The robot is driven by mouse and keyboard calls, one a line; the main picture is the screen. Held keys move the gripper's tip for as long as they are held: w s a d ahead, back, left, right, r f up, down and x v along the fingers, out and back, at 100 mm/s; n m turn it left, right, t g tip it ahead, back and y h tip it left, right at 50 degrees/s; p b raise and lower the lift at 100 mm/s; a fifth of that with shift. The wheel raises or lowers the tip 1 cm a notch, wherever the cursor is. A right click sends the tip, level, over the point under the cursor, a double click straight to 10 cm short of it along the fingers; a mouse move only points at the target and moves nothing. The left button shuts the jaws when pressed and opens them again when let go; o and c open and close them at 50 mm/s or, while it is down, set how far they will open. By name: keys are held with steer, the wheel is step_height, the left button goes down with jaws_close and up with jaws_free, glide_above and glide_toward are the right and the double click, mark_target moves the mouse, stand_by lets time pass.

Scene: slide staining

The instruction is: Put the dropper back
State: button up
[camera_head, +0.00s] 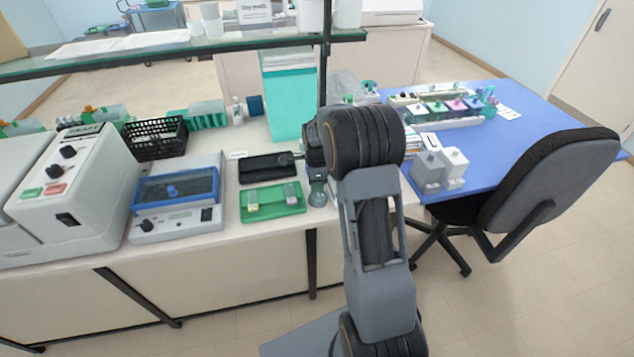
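My arm reaches over the bench's right end, and its wrist hides much of my gripper (297,156). The dark fingertips seem to point left beside a black case (266,168). I cannot tell whether they are open or hold a dropper. A small grey-blue glass-like item (318,190) shows below the wrist, by the right end of a green tray (272,211); whether it is a bottle is unclear. Several small bottles with coloured fronts (437,107) stand in a row on the blue table (535,127). No dropper can be made out clearly.
The green tray holds small items. A blue-lidded device (175,195), a black basket (155,138) and a teal container (290,95) stand on the bench. A glass shelf (180,50) crosses above.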

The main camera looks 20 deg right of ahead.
steer(key=o, duration=0.3)
step_height(320, 180, up, 12)
steer(key=s+a+r+n+t, duration=0.2)
steer(key=s+a+r+n, duration=0.4)
steer(key=s+n, duration=0.3)
steer(key=s+a+f+n+t, duration=0.2)
steer(key=s+a+n, duration=0.2)
steer(key=s+n, duration=0.9)
steer(key=shift+a+t, duration=0.15)
steer(key=shift+t, duration=0.15)
steer(key=shift+s, duration=0.1)
